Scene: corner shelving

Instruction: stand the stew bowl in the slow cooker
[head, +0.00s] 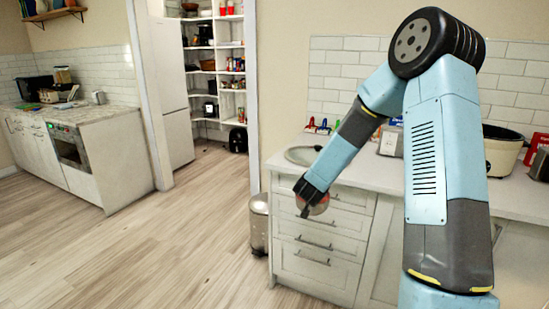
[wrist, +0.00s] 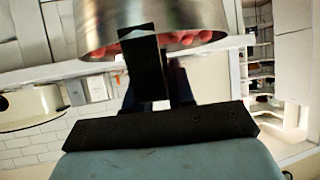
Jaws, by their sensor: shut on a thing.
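My gripper (head: 308,203) is shut on the stew bowl (head: 322,205), in front of the drawer fronts and to the left of my upper arm. In the wrist view the bowl (wrist: 160,15) is shiny metal with reddish pieces showing at its rim, and a black finger (wrist: 148,65) crosses that rim. The slow cooker (head: 503,157) is cream with a dark rim and stands on the counter at the right, partly behind my arm. It also shows at the left of the wrist view (wrist: 28,110). The bowl is well apart from it.
A dark appliance (head: 541,163) stands right of the cooker. A metal bin (head: 259,223) stands left of the drawers. The floor at left is clear.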

